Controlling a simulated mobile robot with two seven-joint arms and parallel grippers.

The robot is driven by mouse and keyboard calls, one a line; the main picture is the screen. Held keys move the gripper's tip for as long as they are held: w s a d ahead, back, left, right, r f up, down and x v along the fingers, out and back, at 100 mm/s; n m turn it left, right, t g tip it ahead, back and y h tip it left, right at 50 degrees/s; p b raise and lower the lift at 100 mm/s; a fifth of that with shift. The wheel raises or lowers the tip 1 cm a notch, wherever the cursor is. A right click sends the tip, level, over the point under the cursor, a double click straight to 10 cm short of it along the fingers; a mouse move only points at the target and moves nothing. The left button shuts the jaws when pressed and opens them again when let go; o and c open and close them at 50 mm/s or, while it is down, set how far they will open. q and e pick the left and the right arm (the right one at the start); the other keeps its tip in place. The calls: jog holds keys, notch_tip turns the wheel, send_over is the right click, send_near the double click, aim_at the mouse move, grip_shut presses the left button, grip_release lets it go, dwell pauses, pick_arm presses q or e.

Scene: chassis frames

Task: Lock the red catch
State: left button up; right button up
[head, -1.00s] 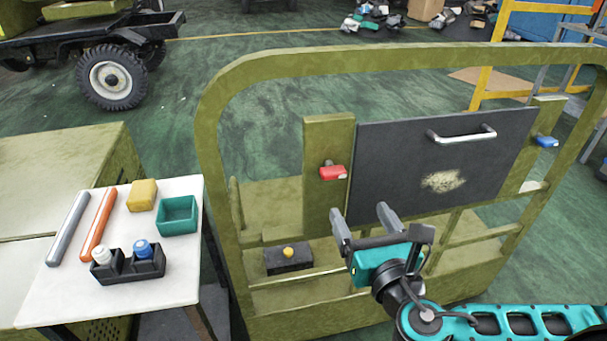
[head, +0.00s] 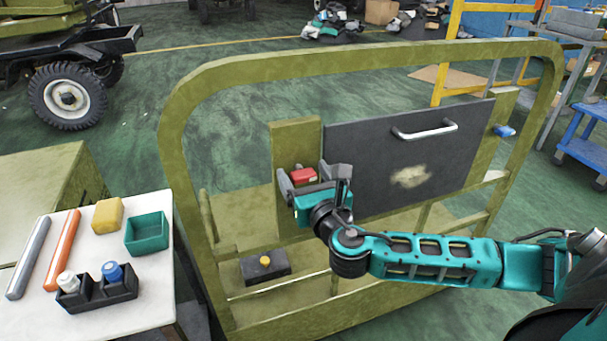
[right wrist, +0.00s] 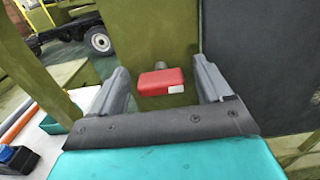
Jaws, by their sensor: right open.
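The red catch (head: 303,175) sits on the olive post (head: 296,141) at the left edge of the dark panel (head: 375,160). In the right wrist view the red catch (right wrist: 162,83) shows between my two fingers, with a small grey pivot above it. My right gripper (head: 312,178) is open, its fingers on either side of the catch; I cannot tell whether they touch it. The right gripper also shows in the right wrist view (right wrist: 165,85), and nothing is gripped. The catch lies roughly level. My left gripper is not in view.
A blue catch (head: 504,131) is at the panel's right side, and a silver handle (head: 425,130) on its top. The olive frame (head: 180,160) surrounds them. A black box with a yellow knob (head: 265,261) sits below. A white table (head: 120,320) with several items stands left.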

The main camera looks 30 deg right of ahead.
jog(key=shift+w, duration=0.4)
jog(key=shift+c, duration=0.2)
jog(key=c, duration=0.9)
